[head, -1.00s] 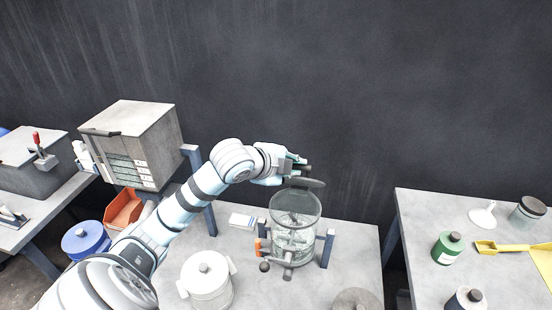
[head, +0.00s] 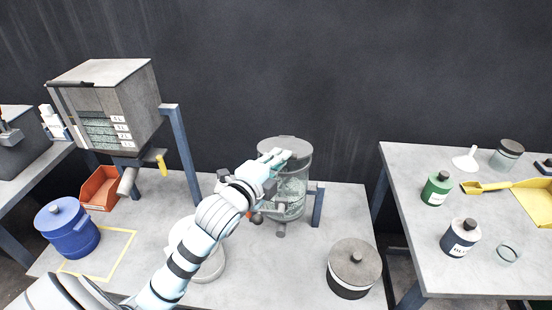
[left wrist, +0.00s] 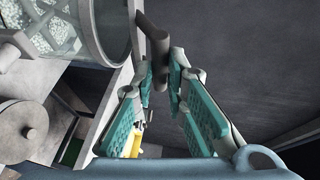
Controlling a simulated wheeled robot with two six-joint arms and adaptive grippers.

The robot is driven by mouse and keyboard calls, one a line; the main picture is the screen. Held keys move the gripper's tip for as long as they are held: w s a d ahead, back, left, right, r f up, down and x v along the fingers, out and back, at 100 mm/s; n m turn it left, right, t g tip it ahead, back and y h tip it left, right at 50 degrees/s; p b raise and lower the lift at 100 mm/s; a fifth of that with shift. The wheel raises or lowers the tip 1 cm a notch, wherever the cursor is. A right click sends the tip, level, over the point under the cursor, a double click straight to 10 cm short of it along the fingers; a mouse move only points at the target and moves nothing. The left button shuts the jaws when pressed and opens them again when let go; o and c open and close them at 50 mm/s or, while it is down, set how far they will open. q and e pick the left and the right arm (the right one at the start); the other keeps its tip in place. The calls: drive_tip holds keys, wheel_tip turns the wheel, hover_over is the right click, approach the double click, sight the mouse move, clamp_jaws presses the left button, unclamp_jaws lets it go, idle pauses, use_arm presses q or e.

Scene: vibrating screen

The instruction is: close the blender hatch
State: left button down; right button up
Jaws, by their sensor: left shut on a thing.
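The blender (head: 292,196) is a clear glass drum with pale chunks inside, standing on the middle table. Its grey round hatch (head: 283,147) lies over the top of the drum in the head view; I cannot tell whether it sits fully down. My left gripper (head: 277,158) reaches in from the lower left and is at the hatch, covering part of it. In the left wrist view its fingertips (left wrist: 161,72) are closed on a dark grey bar (left wrist: 154,40), which looks like the hatch's handle. The glass drum (left wrist: 97,25) shows at the upper left there. My right gripper is not in view.
A lidded grey pot (head: 354,268) stands right of the blender. A white pot (head: 205,266) is partly behind my arm. A blue pot (head: 67,228) and orange bin (head: 100,188) are left. The right table (head: 420,160) holds bottles and a yellow scoop.

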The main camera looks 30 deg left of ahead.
use_arm(q)
drive_tip(key=shift+f, duration=0.1)
drive_tip(key=c, duration=1.6)
unclamp_jaws()
drive_tip(key=shift+w, duration=0.1)
wheel_tip(320, 180, up, 10)
drive_tip(key=shift+c, duration=0.3)
